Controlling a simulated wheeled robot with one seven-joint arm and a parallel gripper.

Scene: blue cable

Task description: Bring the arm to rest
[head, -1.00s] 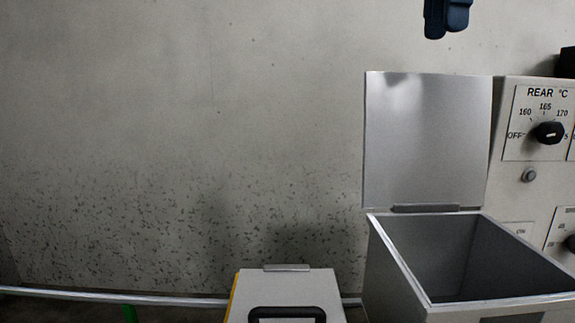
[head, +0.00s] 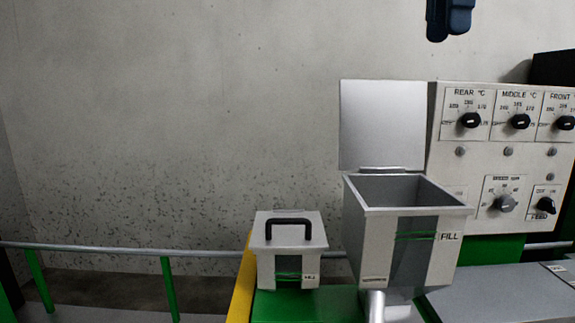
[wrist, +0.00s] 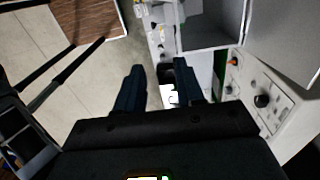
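My gripper (head: 450,18) hangs at the top of the head view, right of centre, in front of the bare wall and above the hopper's raised lid. Only its dark blue end shows there. In the wrist view my gripper (wrist: 158,78) has its two dark fingers apart, with floor and part of the machine visible between them. It is open and empty. The rest of the arm is outside the head view.
A hopper (head: 405,209) stands open, its lid (head: 383,125) raised. Left of it is a closed box (head: 290,235) with a black handle. A control panel (head: 480,160) with knobs stands right. A rail (head: 110,250) runs along the wall.

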